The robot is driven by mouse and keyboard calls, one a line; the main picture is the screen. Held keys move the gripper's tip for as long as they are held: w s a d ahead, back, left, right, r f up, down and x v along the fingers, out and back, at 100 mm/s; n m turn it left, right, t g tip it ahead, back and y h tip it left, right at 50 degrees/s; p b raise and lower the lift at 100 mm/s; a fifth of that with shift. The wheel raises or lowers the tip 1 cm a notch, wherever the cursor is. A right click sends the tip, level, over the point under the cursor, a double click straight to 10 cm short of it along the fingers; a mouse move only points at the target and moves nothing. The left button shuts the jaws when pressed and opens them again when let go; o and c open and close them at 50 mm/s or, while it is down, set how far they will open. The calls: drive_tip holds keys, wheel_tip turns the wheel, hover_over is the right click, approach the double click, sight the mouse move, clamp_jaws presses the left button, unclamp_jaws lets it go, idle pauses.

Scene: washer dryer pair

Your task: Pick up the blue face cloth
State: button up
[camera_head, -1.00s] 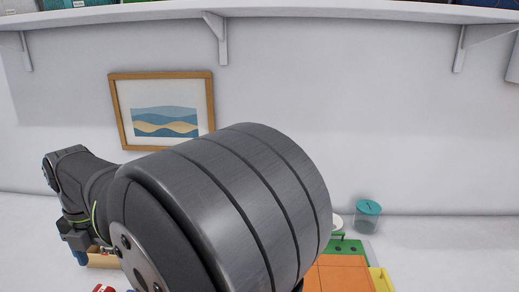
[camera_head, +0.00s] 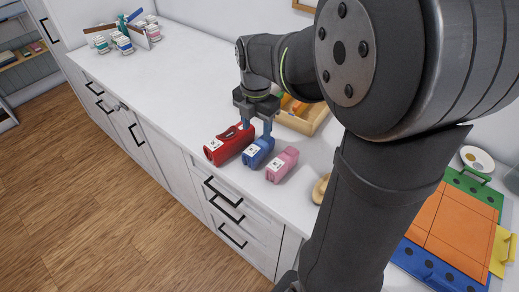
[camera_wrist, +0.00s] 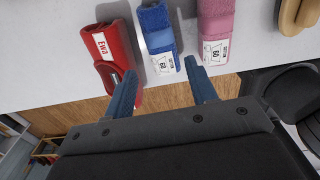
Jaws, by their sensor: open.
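The blue face cloth (camera_head: 258,152) lies rolled or folded on the white counter, with a white label on its front end. It sits between a red item (camera_head: 229,144) and a pink cloth (camera_head: 282,165). My gripper (camera_head: 257,127) is open and empty, just above and behind the blue cloth in the head view. In the wrist view, the blue cloth (camera_wrist: 156,38) lies beyond the open fingertips (camera_wrist: 162,74), roughly in line with the gap between them. The label end faces my gripper. Whether a finger touches the cloth cannot be told.
The red item (camera_wrist: 110,50) and pink cloth (camera_wrist: 215,30) stand close on either side. A wooden tray (camera_head: 310,119) is behind, and a tan object (camera_head: 320,188) lies to the right. Colored panels (camera_head: 450,232) are farther right. The counter's left stretch is mostly clear.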

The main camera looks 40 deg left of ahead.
sight(259, 144)
wheel_tip(259, 144, down, 4)
drive_tip(key=shift+r, duration=0.25)
drive_tip(key=shift+w+d+f, duration=0.1)
drive_tip(key=shift+w+f, duration=0.1)
drive_tip(key=shift+f, duration=1.15)
drive_tip(key=shift+w+d+f, duration=0.1)
drive_tip(key=shift+w+f, duration=0.05)
drive_tip(key=shift+f, duration=1.15)
drive_tip(key=shift+c, duration=0.4)
drive_tip(key=c, duration=0.7)
